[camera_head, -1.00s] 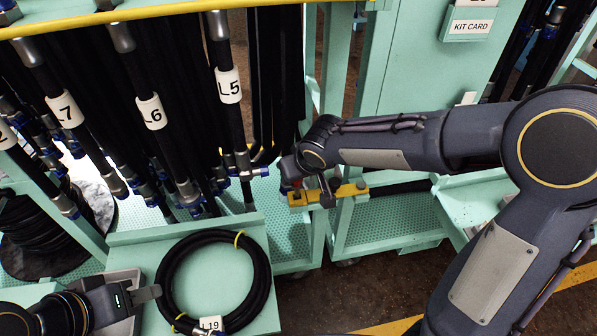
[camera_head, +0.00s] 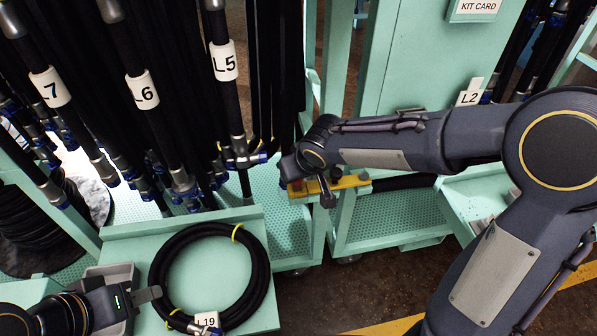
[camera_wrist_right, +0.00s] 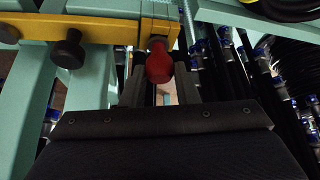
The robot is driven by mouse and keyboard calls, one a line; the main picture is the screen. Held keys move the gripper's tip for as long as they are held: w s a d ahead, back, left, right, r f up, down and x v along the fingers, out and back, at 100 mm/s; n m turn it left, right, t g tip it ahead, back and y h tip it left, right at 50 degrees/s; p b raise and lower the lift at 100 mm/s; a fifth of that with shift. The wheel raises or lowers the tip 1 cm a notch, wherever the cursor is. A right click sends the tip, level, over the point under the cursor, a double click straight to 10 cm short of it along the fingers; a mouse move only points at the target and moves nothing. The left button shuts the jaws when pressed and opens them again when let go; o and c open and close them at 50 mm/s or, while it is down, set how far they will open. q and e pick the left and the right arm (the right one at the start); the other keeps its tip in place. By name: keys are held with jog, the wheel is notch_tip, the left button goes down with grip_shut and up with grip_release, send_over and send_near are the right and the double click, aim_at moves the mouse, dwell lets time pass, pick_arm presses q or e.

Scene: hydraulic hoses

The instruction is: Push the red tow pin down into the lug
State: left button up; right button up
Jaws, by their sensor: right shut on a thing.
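The red tow pin (camera_wrist_right: 158,66) shows its rounded red head in the right wrist view, at the end of a yellow bar (camera_wrist_right: 100,30). My right gripper (camera_wrist_right: 158,92) is shut on the pin, one finger on each side of the head. The pin's shaft and the lug's hole are hidden. In the head view the yellow bar (camera_head: 345,183) lies below my right gripper (camera_head: 291,180), with a trace of red at its left end. My left gripper (camera_head: 152,294) is beside the coiled hose at the lower left; its opening cannot be made out.
A coiled black hose (camera_head: 162,282) tagged L19 lies on a green shelf (camera_head: 130,238). Hanging hoses tagged L5 (camera_head: 224,62), L6 and L7 fill the upper left. A green cart panel (camera_head: 420,60) stands behind my right arm. Bare floor shows at bottom centre.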

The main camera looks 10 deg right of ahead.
jog(key=shift+f, duration=0.1)
jog(key=o, duration=1.1)
jog(key=p+v, duration=0.1)
jog(key=v, duration=0.6)
jog(key=shift+s+r+p, duration=0.2)
jog(key=shift+r+p, duration=0.1)
jog(key=shift+d, duration=0.1)
jog(key=s+d+m+y, duration=0.15)
jog(key=s+d, duration=0.35)
jog(key=s, duration=0.5)
jog(key=s+d+m+y, duration=0.1)
jog(key=s+d+m, duration=0.3)
jog(key=s, duration=0.7)
jog(key=shift+n, duration=0.45)
notch_tip(320, 180, up, 16)
jog(key=p, duration=1.6)
jog(key=shift+d+p, duration=0.2)
jog(key=shift+p, duration=0.15)
